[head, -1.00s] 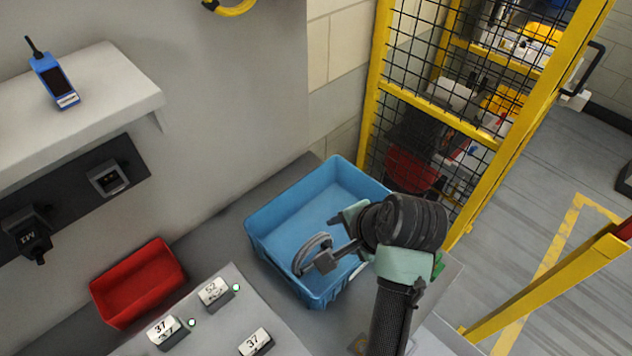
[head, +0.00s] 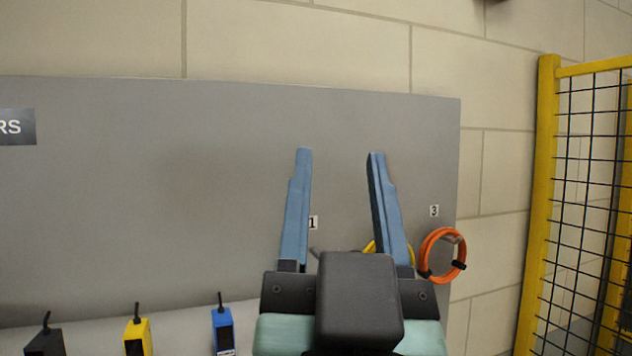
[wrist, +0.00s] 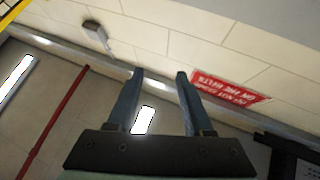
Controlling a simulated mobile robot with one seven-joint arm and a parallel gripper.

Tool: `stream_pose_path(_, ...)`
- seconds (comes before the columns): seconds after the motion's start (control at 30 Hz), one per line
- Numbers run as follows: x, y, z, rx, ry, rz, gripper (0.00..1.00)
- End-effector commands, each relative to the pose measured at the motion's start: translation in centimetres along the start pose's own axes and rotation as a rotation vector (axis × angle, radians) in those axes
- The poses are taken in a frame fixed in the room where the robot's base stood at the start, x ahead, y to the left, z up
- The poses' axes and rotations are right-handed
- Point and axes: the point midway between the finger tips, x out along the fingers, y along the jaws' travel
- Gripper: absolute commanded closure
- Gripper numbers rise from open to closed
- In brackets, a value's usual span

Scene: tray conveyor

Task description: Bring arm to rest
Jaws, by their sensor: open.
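My gripper (head: 338,155) is raised in front of the grey wall panel in the head view, its two blue fingers pointing up and spread apart. It is open, and nothing is between the fingers. In the wrist view my gripper (wrist: 160,75) also shows open and empty, facing the upper wall and ceiling. The gripper appears clear of the panel, though the exact gap cannot be told.
An orange cable coil (head: 442,255) hangs on the grey panel (head: 150,200), right of the gripper. Black, yellow (head: 138,335) and blue (head: 223,330) devices stand at lower left. A yellow mesh fence (head: 546,180) stands at right. A red sign (wrist: 230,90) is on the wall.

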Motion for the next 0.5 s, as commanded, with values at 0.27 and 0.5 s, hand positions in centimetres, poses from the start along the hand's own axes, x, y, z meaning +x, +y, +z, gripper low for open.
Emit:
stream_pose_path(0.27, -1.0, -2.1, -4.9, -0.075, 0.155, -0.035, 0.49)
stream_pose_path(0.5, -1.0, -2.1, -4.7, -0.072, 0.151, -0.034, 0.49)
